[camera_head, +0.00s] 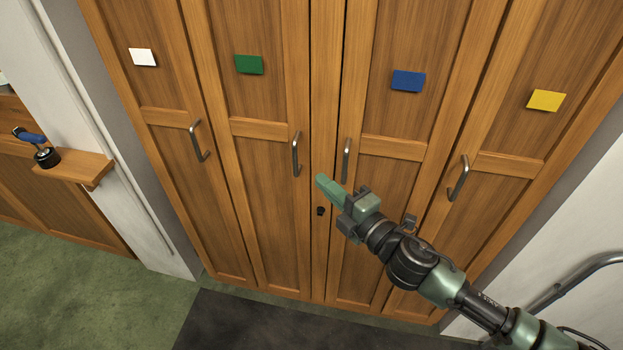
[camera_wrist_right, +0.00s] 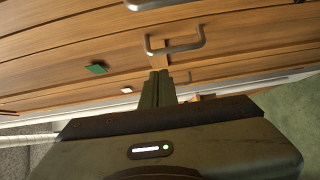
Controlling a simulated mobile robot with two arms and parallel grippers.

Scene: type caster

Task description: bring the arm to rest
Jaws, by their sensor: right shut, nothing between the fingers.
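My right arm reaches in from the lower right in the head view. Its right gripper (camera_head: 325,183) has green fingers pressed together and holds nothing. The gripper is in front of the wooden cabinet (camera_head: 325,120), near the middle handles. The closed fingers also show in the right wrist view (camera_wrist_right: 158,78), pointing toward a metal handle (camera_wrist_right: 175,48). I cannot tell the exact gap between fingertips and handle. My left gripper is not in view.
The cabinet doors are closed and carry white (camera_head: 143,57), green (camera_head: 249,65), blue (camera_head: 408,81) and yellow (camera_head: 546,100) cards. A small wooden shelf (camera_head: 75,167) at left bears a blue-and-black tool (camera_head: 38,146). A grey metal rail (camera_head: 580,277) stands at lower right. Green floor is clear at lower left.

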